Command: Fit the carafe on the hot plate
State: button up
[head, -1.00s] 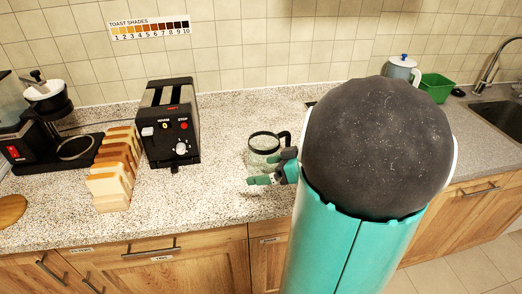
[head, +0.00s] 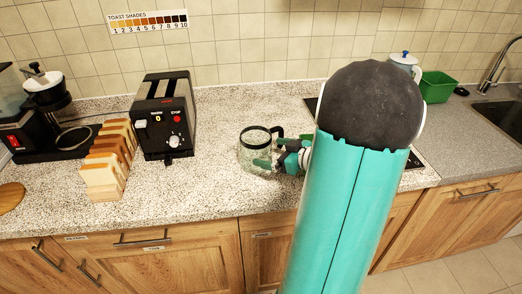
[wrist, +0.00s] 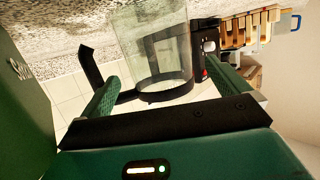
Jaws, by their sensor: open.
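The clear glass carafe (head: 247,153) with a black rim and black handle stands on the counter, right of the toaster. In the wrist view the carafe (wrist: 155,45) appears ahead of my fingers, its handle (wrist: 91,68) close to the left finger. My gripper (head: 271,154) is open at the carafe's right side, by the handle, its fingers overlapping the glass in the head view. The wrist view shows my gripper (wrist: 170,80) with spread fingers; contact with the carafe cannot be told. The hot plate (head: 75,141) is a round plate on the black coffee maker (head: 28,138) at far left, with nothing on it.
A black toaster (head: 167,120) and a row of bread slices (head: 105,165) stand between the coffee maker and the carafe. A round wooden board (head: 10,197) lies at the left edge. A green bin (head: 438,86) and sink are at right.

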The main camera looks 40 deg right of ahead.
aim_at(245, 137)
jog(key=shift+x, duration=3.05)
jog(key=shift+w+d+r, duration=0.1)
jog(key=shift+d+r, duration=0.05)
jog(key=c, duration=1.1)
jog(key=shift+r, duration=0.45)
notch_tip(245, 137, up, 2)
jog(key=shift+r, duration=0.15)
jog(key=s+a+r, duration=0.2)
jog(key=a+r, duration=0.1)
jog(key=a, duration=0.1)
jog(key=s+a+r, duration=0.3)
jog(key=a, duration=0.1)
jog(key=s+a+r, duration=0.2)
jog(key=a+r, duration=0.2)
jog(key=shift+s, duration=0.15)
